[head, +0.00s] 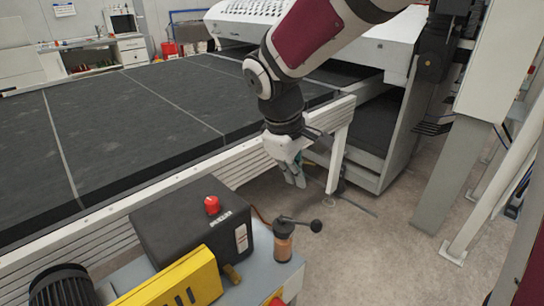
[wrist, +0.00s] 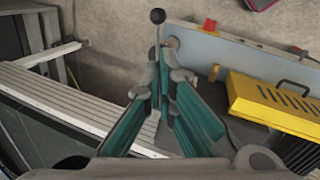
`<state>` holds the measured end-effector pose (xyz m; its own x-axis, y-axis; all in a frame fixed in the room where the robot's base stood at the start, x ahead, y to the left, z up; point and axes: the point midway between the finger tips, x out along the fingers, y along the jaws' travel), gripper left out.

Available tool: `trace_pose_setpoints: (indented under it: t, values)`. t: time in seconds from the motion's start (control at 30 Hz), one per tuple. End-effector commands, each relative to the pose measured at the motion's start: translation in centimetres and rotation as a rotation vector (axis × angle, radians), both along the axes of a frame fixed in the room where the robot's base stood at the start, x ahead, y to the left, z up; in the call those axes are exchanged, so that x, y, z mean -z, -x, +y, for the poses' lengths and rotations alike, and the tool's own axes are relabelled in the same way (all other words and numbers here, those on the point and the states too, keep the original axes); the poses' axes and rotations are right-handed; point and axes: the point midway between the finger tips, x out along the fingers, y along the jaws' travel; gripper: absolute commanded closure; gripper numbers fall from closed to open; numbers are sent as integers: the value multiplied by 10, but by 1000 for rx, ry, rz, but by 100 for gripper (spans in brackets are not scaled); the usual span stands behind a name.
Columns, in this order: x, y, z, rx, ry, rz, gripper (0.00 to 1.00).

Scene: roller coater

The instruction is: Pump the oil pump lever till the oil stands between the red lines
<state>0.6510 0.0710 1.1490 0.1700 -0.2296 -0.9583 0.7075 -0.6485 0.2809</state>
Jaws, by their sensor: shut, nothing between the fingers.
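The oil pump (head: 284,245) is a copper-brown cylinder with a dark cap on the grey cabinet's far right corner. Its lever ends in a black ball knob (head: 316,226) pointing right. In the wrist view the knob (wrist: 157,16) and its thin rod show just beyond my fingertips, partly hidden by them. The black oil tank (head: 185,225) has a red cap and a pale sight gauge (head: 241,238); its red lines and oil level are too small to read. My gripper (head: 294,178) is shut and empty, above and behind the lever in the head view, apart from it.
The long grey rail (head: 130,200) of the conveyor (head: 120,130) runs behind the tank. A yellow guard (head: 175,283) and a dark motor (head: 62,287) stand at the front left. The floor (head: 370,260) right of the pump is clear. A grey upright (head: 470,150) stands at the right.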

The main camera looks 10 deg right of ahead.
Motion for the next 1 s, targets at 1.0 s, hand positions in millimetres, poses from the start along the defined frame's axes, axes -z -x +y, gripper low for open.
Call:
trace_pose_setpoints:
  t: [1.0]
  values:
    - [67, -35, 19, -154, 99, 68, 100]
